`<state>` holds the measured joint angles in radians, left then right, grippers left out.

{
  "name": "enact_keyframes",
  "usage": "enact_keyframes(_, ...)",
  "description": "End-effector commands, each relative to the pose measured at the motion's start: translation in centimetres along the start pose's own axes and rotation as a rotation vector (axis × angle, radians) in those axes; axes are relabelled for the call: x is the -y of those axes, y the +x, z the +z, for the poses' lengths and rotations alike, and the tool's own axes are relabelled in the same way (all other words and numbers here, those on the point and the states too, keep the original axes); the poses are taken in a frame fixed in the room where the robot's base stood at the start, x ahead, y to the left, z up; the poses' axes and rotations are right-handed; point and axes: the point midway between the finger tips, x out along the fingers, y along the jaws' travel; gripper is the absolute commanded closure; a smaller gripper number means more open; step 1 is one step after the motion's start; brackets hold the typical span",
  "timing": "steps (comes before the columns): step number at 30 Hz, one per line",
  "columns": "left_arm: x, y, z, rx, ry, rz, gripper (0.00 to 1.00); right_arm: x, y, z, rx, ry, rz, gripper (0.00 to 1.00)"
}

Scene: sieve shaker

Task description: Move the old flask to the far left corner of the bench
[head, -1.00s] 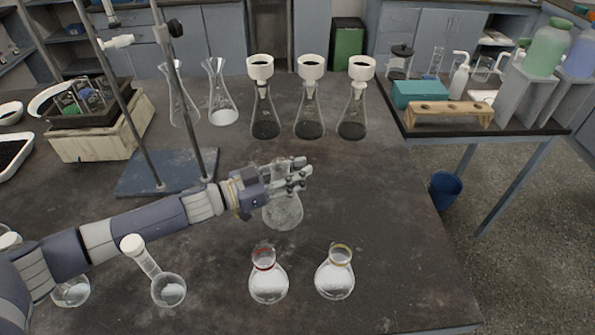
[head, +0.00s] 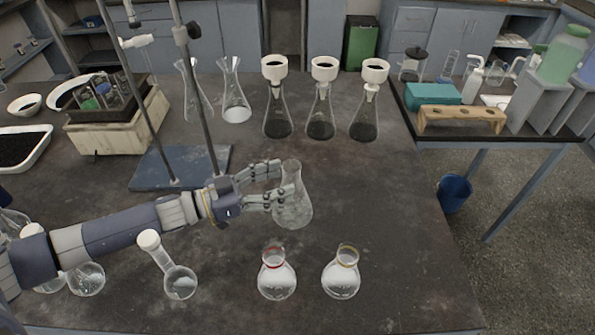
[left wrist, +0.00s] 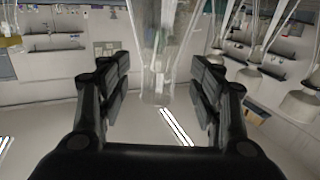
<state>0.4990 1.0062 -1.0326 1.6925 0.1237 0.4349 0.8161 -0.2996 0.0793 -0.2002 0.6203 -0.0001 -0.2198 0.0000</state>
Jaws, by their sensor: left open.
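A clear conical flask (head: 295,212), grimy-looking, stands upright on the dark bench near the middle of the head view. I take it to be the old flask, though no label is readable. My left gripper (head: 280,181) is open, just left of the flask's neck, with its lower finger overlapping the glass in this view. In the left wrist view the flask (left wrist: 157,60) shows straight ahead between the spread fingers (left wrist: 163,80). Contact with the glass cannot be told. My right gripper is not in view.
A stand base (head: 178,168) with upright rods lies behind my left arm. Three funnel-topped flasks (head: 320,120) and two clear flasks (head: 236,108) stand at the back. Red-collared (head: 277,280) and yellow-collared (head: 341,280) flasks stand in front. A box (head: 115,130) is at the back left.

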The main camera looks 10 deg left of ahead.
Motion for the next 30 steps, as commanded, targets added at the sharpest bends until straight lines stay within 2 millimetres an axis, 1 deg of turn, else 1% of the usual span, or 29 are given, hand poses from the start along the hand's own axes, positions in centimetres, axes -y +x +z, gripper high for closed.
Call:
enact_keyframes(1, 0.0, -1.1, 0.0, 0.004, 0.0, -0.001, 0.42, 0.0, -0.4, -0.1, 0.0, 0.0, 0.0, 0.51)
enact_keyframes(3, 0.0, -2.2, 0.0, 0.004, -0.001, -0.002, 0.42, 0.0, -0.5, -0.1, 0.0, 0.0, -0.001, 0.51)
enact_keyframes(6, 0.0, -3.2, 0.0, 0.002, -0.002, -0.001, 0.42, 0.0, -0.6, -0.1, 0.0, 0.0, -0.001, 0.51)
enact_keyframes(9, 0.0, -3.8, 0.0, 0.0, 0.001, 0.0, 0.42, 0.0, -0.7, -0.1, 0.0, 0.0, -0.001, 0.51)
enact_keyframes(25, 0.0, -3.9, -0.1, -0.001, 0.0, 0.001, 0.42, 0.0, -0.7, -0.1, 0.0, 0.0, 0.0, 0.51)
enact_keyframes(28, 0.1, -4.0, -1.1, -0.013, -0.003, 0.011, 0.42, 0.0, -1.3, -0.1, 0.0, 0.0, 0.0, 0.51)
enact_keyframes(29, 0.2, -4.1, -1.8, -0.023, -0.006, 0.02, 0.42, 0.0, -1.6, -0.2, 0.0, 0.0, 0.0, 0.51)
enact_keyframes(30, 0.2, -4.2, -3.0, -0.038, -0.011, 0.036, 0.42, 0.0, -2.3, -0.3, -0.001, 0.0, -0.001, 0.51)
